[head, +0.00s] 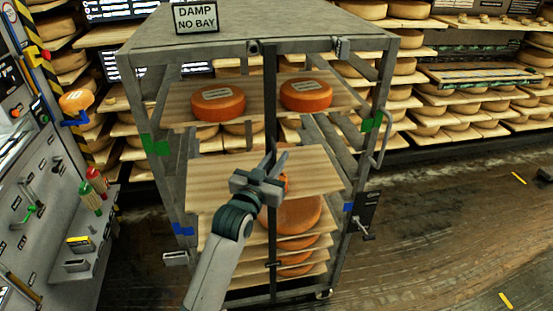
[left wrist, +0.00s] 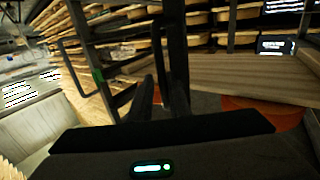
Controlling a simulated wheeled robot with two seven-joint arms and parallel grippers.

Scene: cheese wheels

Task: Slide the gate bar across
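The gate bar (head: 270,100) is a dark upright bar at the front of the grey rack (head: 225,50), near the middle of its opening. It runs from the top rail down past the lower shelves. In the left wrist view the dark upright (left wrist: 176,40) appears to be this bar. My left gripper (head: 278,160) is at the bar, about mid-height, with its fingers apart. Its dark fingers also show in the left wrist view (left wrist: 162,95), close to the upright. I cannot tell whether the bar is between them. My right gripper is not in view.
Orange cheese wheels (head: 218,102) (head: 306,94) sit on the upper shelf, and more are stacked below. A black latch plate (head: 367,208) is on the right post. A tool panel (head: 40,190) stands left. Open floor (head: 440,230) lies right.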

